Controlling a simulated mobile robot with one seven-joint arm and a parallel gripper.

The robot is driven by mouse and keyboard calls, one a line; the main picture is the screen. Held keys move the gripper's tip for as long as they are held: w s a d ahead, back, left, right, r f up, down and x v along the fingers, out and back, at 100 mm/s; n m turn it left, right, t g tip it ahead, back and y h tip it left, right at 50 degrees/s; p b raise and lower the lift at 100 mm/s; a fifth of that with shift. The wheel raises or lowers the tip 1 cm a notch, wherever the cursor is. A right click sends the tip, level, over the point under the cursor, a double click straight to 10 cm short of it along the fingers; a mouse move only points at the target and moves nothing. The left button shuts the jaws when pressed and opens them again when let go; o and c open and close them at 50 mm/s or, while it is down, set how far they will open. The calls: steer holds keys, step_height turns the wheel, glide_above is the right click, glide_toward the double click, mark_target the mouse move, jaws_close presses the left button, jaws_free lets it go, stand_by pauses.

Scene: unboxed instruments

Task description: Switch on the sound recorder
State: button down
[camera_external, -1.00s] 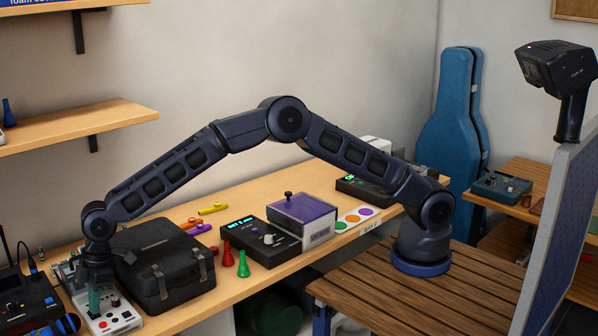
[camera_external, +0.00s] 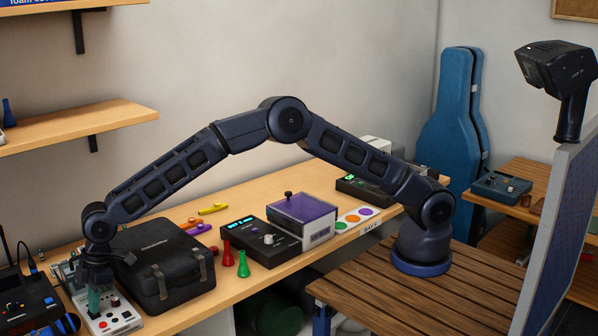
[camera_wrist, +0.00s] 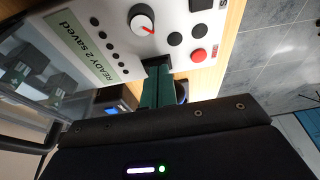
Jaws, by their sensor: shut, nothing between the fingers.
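A white device (camera_external: 122,316) with black and red buttons and a knob stands at the front left of the bench; I cannot read a name on it. In the wrist view its white panel (camera_wrist: 180,48) has a pale green display (camera_wrist: 88,45) reading "READY 2 saved", a knob (camera_wrist: 142,20) with a red pointer, a red button (camera_wrist: 198,55) and several black buttons. My gripper (camera_external: 95,305) is over this panel, its green fingers shut and empty. In the wrist view the fingertips (camera_wrist: 157,72) are at a small black part on the panel's edge; they partly hide it, and I cannot tell whether they touch.
A black hard case (camera_external: 160,262) stands close to the right of my gripper. A black device with antennas (camera_external: 28,300) is at the left. Red and green pieces (camera_external: 243,264), a black device with a cyan display (camera_external: 258,243) and a purple-lidded box (camera_external: 303,215) stand further right.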

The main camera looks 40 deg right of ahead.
steer(key=shift+w+r, duration=0.1)
steer(key=shift+w, duration=0.35)
steer(key=shift+r, duration=0.1)
steer(key=shift+r, duration=0.2)
steer(key=s+v, duration=0.2)
steer(key=v, duration=1.1)
steer(key=shift+s+a+r, duration=0.15)
steer(key=shift+s+a, duration=0.05)
steer(key=shift+a, duration=0.2)
